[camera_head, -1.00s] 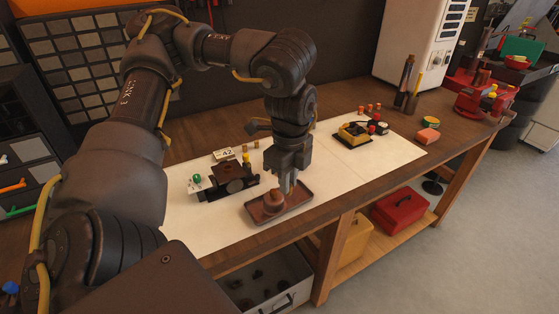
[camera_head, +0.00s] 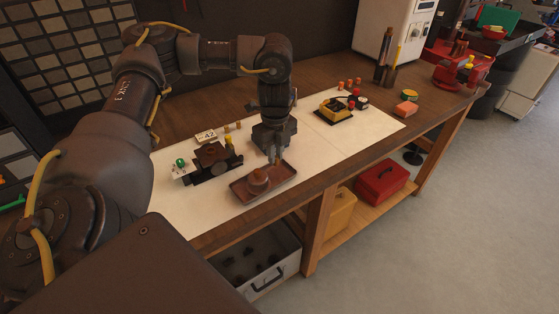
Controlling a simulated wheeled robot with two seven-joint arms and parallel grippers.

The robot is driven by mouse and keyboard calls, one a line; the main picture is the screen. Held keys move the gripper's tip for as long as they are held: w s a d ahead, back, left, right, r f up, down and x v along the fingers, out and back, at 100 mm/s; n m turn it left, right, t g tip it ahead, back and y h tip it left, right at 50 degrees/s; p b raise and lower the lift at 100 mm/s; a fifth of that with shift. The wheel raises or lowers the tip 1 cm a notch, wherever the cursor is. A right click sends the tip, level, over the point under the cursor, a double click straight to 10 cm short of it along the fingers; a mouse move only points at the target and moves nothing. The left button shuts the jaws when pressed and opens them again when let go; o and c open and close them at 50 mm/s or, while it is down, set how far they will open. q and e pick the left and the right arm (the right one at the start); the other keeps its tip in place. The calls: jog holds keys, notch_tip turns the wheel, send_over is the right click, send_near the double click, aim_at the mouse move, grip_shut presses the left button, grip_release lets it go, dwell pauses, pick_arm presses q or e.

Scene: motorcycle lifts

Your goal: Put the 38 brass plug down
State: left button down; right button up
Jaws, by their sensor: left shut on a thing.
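My left gripper (camera_head: 275,155) points down just above the back edge of a reddish-brown tray (camera_head: 283,181) on the workbench. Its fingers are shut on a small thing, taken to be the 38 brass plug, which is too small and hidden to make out. A round reddish-brown piece (camera_head: 259,177) stands in the tray. Left of the gripper is a dark fixture (camera_head: 212,157) with a green knob (camera_head: 180,162). A card marked 42 (camera_head: 206,136) lies behind it, with small brass pieces (camera_head: 238,125) beside it. My right gripper is out of view.
A pale mat (camera_head: 335,145) covers the bench middle and has clear room right of the tray. A yellow and black device (camera_head: 334,108) stands farther right, with small orange cylinders (camera_head: 350,83) behind. A red box (camera_head: 381,183) sits on the lower shelf.

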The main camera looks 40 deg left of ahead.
pick_arm(q)
jog(key=w+f, duration=0.2)
jog(key=f, duration=0.1)
jog(key=shift+w+a, duration=0.15)
jog(key=shift+a, duration=0.2)
jog(key=shift+w+a+f, duration=0.1)
jog(key=shift+w+f, duration=0.05)
jog(key=shift+f, duration=0.75)
jog(key=shift+w+f, duration=0.1)
jog(key=shift+f, duration=0.8)
jog(key=shift+f, duration=0.1)
jog(key=c, duration=1.4)
grip_release()
